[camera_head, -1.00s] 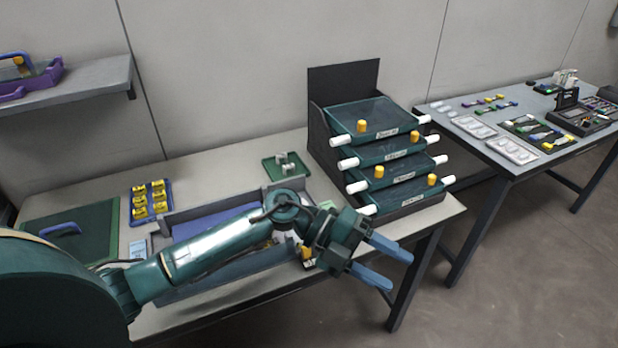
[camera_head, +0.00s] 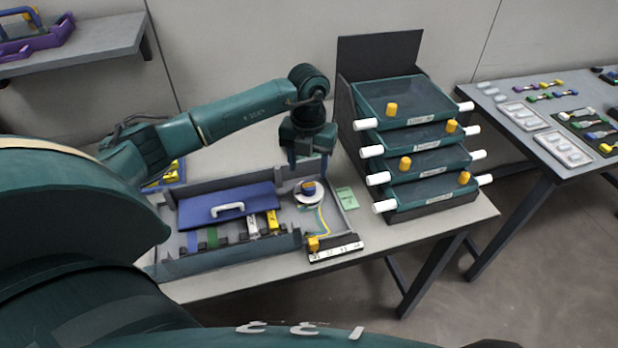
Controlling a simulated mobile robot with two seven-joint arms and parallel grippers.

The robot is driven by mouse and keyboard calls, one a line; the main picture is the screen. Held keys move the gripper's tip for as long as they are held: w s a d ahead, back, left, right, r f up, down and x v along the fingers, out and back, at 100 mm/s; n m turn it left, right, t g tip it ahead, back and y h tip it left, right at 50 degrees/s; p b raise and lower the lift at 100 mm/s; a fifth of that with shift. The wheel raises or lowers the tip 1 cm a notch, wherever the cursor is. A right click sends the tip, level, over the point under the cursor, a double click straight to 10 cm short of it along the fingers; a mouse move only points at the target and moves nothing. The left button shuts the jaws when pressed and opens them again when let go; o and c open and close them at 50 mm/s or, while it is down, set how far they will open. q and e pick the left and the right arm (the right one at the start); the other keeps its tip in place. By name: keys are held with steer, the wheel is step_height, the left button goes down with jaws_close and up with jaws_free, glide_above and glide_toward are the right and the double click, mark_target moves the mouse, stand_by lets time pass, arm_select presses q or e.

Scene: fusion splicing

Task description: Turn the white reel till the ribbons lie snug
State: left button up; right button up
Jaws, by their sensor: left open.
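The white reel (camera_head: 312,199) sits in the right part of the grey open tray (camera_head: 346,204). It has a small blue and yellow piece (camera_head: 308,187) on top. A thin yellow ribbon (camera_head: 323,222) curves from beside the reel down toward a yellow block (camera_head: 313,243) at the tray's front. My left gripper (camera_head: 309,168) points down just above the reel, with its blue fingers open and apart on either side. Whether the fingertips touch the reel cannot be told. My right gripper is not in view.
A blue lid with a white handle (camera_head: 228,209) lies in the tray, with coloured strips in front of it. A green card (camera_head: 346,198) lies right of the reel. A rack of teal drawers (camera_head: 402,103) stands close at the right. A second table (camera_head: 520,139) is beyond it.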

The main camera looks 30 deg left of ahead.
mark_target(309, 185)
arm_select(q)
step_height(309, 185, down, 4)
steer(key=shift+f, duration=0.85)
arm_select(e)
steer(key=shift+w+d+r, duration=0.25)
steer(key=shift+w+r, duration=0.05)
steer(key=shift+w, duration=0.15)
arm_select(q)
steer(key=shift+c, duration=0.3)
